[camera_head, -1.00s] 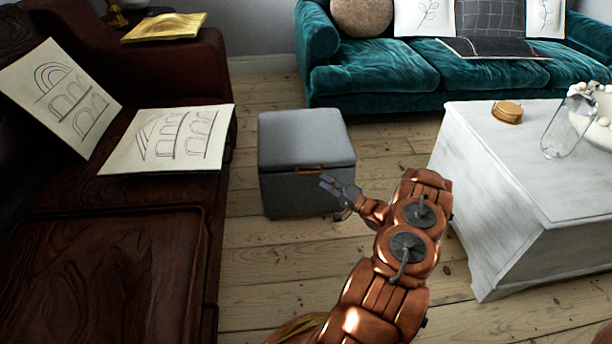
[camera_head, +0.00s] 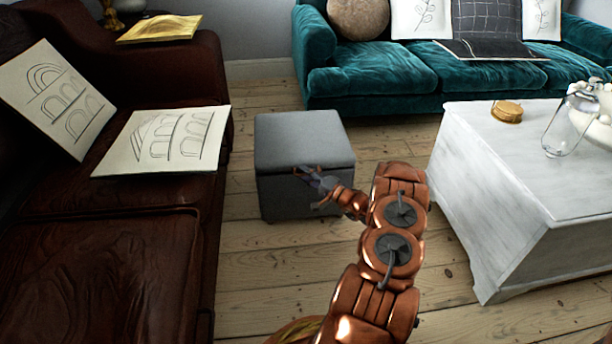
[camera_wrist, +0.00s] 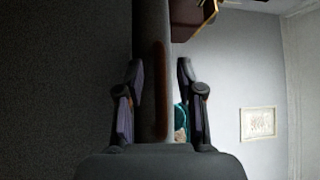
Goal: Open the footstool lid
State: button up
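The grey footstool (camera_head: 285,198) stands on the floorboards with its padded lid (camera_head: 302,138) shut. My gripper (camera_head: 308,177) is at the front edge of the lid, in front of the handle, and covers most of it. In the wrist view the brown handle (camera_wrist: 160,100) lies lengthwise on the lid's edge. There my gripper (camera_wrist: 160,72) is open, with one finger on each side of the handle. A gap shows between the handle and each finger. I cannot tell whether the fingertips touch the lid.
A brown leather sofa (camera_head: 120,270) with drawings on it stands close at left. A white chest (camera_head: 480,200) with a glass jar (camera_head: 568,128) stands at right. A teal sofa (camera_head: 390,70) is behind. Bare floorboards (camera_head: 265,265) lie in front of the footstool.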

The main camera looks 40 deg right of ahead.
jog(key=shift+c, duration=0.2)
grip_shut()
dwell(0.4)
